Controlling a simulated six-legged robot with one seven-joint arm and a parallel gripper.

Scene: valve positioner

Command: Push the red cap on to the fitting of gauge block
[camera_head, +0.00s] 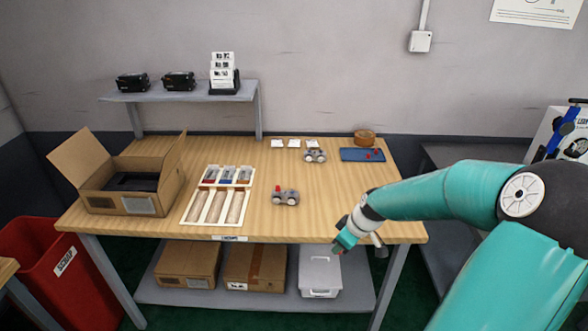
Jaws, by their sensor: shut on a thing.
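A grey block with round gauges (286,198) sits on the middle of the wooden table, with a small red spot at its upper left. A second grey gauge block (315,156) stands further back; its fittings are too small to make out. Small red caps (377,152) lie on the blue tray (350,155) at the back right. My gripper (338,248) is at the table's front edge, right of and nearer than the front gauge block, apart from both blocks. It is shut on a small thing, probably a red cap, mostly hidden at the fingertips.
A white tray (184,213) with several compartments and an open cardboard box (125,205) stand on the left. A brown roll (365,137) is behind the blue tray. A raised shelf (187,96) stands at the back. The table right of the front block is clear.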

